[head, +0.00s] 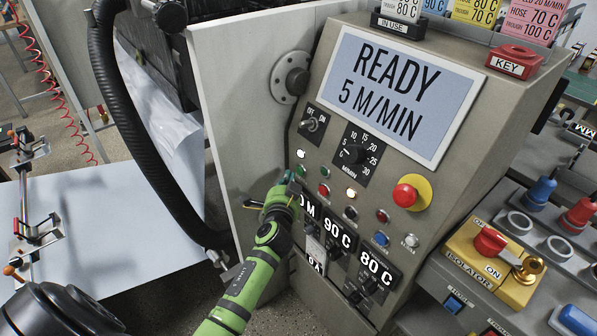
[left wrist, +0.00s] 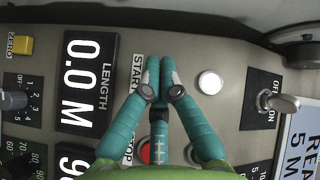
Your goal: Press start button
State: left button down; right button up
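The panel of a grey console (head: 330,240) carries small buttons and lamps. A small green button (head: 301,170) shows just beside the tips of my left gripper (head: 290,180) in the head view. In the left wrist view, the teal fingers of the left gripper (left wrist: 160,68) are closed together with nothing seen between them. Their tips lie over the panel between the START label (left wrist: 137,76) and a lit white lamp (left wrist: 209,83), hiding what is there. I cannot tell whether they touch the panel. My right gripper is not in view.
A red button (left wrist: 146,152) by the STOP label sits close to the fingers. The length display (left wrist: 88,82) reads 0.0 M. The screen (head: 400,95) reads READY 5 M/MIN. A toggle switch (left wrist: 278,101) and a red emergency knob (head: 405,195) stick out of the panel.

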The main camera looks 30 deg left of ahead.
pick_arm(q)
jog(key=shift+w, duration=0.15)
dwell(0.7)
jog(key=shift+w+d, duration=0.2)
jog(key=shift+w, duration=0.05)
